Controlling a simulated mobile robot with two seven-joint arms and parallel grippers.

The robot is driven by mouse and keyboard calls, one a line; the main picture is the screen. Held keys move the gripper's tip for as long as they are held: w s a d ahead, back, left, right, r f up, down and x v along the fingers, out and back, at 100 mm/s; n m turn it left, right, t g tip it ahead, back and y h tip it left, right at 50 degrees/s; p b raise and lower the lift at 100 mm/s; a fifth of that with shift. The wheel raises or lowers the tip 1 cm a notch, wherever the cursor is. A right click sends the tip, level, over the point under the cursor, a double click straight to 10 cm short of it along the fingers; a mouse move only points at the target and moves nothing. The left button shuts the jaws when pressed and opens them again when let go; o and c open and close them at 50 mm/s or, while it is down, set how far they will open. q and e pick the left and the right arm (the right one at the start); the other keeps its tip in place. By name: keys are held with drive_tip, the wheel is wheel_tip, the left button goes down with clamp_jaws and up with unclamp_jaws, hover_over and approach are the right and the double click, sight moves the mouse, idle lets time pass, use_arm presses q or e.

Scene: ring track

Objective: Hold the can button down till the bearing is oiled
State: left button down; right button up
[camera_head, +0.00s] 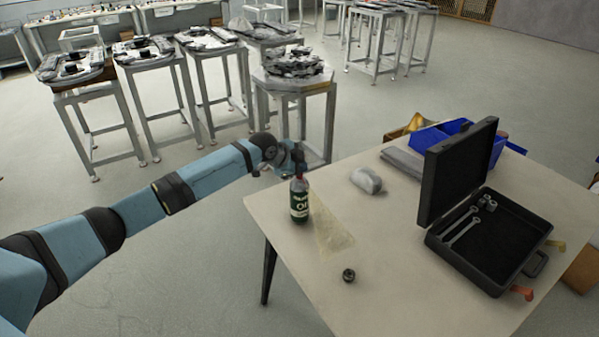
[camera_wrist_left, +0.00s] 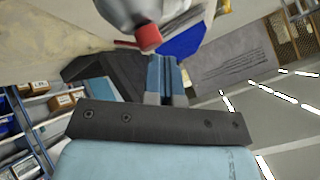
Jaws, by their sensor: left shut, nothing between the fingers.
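The oil can (camera_head: 299,203), dark with a green label, stands upright near the left edge of the table. Its top is partly hidden by my left gripper (camera_head: 298,158), which is shut and empty right at the can's top. In the left wrist view, the can's grey upper part and a red piece (camera_wrist_left: 149,37) at its end show just beside the left gripper (camera_wrist_left: 168,62). I cannot tell whether the fingers touch the button. The bearing (camera_head: 348,275), a small dark ring, lies on the table to the lower right of the can. My right gripper is not in view.
A yellowish translucent sheet (camera_head: 331,236) lies beside the can on the table (camera_head: 400,290). A grey rounded object (camera_head: 366,180), an open black case (camera_head: 492,240) with wrenches, and blue bins (camera_head: 440,136) stand further right. The table around the bearing is clear.

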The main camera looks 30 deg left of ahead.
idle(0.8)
use_arm(q)
drive_tip(key=shift+r+p, duration=0.8)
drive_tip(key=shift+r, duration=0.1)
wheel_tip(320, 180, up, 5)
drive_tip(key=p, duration=0.4)
drive_tip(key=shift+r, duration=0.1)
